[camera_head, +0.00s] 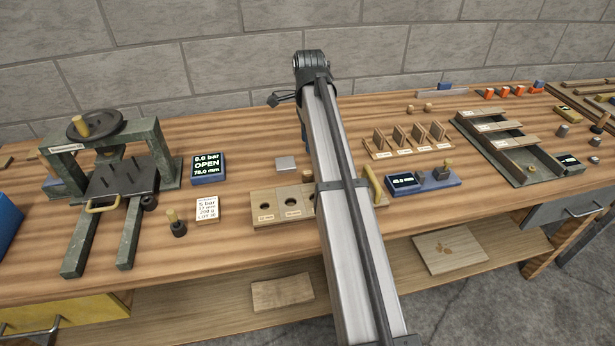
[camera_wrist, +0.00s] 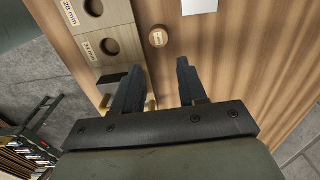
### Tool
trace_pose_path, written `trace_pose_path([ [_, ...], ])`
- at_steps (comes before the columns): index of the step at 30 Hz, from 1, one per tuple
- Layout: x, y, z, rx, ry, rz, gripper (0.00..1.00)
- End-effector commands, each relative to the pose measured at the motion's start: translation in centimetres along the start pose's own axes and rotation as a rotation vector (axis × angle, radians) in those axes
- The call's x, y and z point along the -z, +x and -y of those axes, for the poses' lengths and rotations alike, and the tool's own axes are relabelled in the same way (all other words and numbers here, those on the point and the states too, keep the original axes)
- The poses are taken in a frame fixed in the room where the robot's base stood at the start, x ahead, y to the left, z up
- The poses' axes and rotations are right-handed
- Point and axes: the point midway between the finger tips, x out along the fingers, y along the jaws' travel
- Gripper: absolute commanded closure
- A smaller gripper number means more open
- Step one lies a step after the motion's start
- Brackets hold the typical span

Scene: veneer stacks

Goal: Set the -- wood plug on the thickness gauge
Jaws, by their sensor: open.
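A round wood plug (camera_wrist: 158,37) with a small pale label stands on the bench in the wrist view, beside the block with holes. The label is too small to read. My gripper (camera_wrist: 158,75) is open, its two dark fingers apart and empty, with the plug beyond the tips, roughly in line with the gap. The thickness gauge (camera_head: 405,184) is a blue base with a lit mm display, right of my arm in the head view. A dark post and a wooden knob stand on its right part.
A wooden block with round holes (camera_head: 252,216) lies left of my arm, partly hidden; it shows in the wrist view (camera_wrist: 118,42). A grey plate (camera_head: 286,163) lies behind it. A rack of upright wood pieces (camera_head: 378,154) stands behind the gauge. A press (camera_head: 148,146) stands left.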

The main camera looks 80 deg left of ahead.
Motion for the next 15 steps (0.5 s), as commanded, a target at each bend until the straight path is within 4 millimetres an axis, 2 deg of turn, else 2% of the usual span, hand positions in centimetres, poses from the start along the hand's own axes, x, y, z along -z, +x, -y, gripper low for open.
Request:
trace_pose_path([
  [9, 0.0, 5.3, -0.1, -0.001, -0.002, 0.0, 0.58],
  [15, -0.1, 7.1, 0.0, 0.001, -0.003, 0.0, 0.58],
])
